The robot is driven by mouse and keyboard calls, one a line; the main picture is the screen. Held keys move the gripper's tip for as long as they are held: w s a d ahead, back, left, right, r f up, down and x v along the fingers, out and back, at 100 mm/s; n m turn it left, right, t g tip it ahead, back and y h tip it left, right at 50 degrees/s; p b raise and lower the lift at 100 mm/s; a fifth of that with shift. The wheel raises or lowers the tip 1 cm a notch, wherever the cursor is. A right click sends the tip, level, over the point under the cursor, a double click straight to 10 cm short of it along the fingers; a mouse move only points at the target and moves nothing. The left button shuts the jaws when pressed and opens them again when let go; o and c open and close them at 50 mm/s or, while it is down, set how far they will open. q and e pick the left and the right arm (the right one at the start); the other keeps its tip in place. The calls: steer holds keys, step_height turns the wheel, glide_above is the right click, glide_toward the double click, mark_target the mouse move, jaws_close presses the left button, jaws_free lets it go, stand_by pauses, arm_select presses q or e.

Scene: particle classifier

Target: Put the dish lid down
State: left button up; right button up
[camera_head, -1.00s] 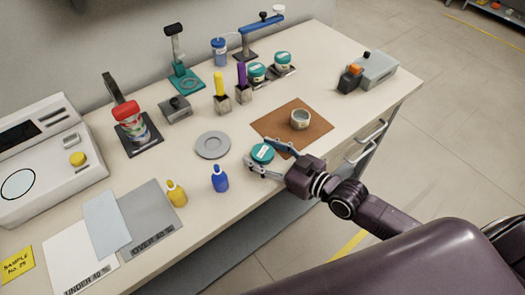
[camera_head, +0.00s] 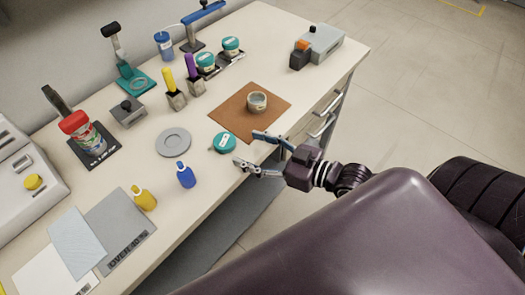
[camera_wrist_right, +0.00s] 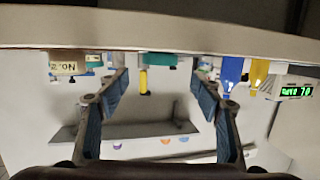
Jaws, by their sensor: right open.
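The dish lid (camera_head: 224,142), teal with a pale label, lies on the bench top near the front edge. My right gripper (camera_head: 248,149) is open and empty, its fingers spread just to the right of the lid and apart from it. In the right wrist view the open fingers (camera_wrist_right: 160,80) have nothing between them; a teal shape shows beyond them. An uncovered dish (camera_head: 257,102) stands on the brown mat (camera_head: 232,118). My left gripper is out of view.
A grey round plate (camera_head: 173,142) lies left of the lid.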

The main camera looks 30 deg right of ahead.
steer(key=shift+v, duration=1.6)
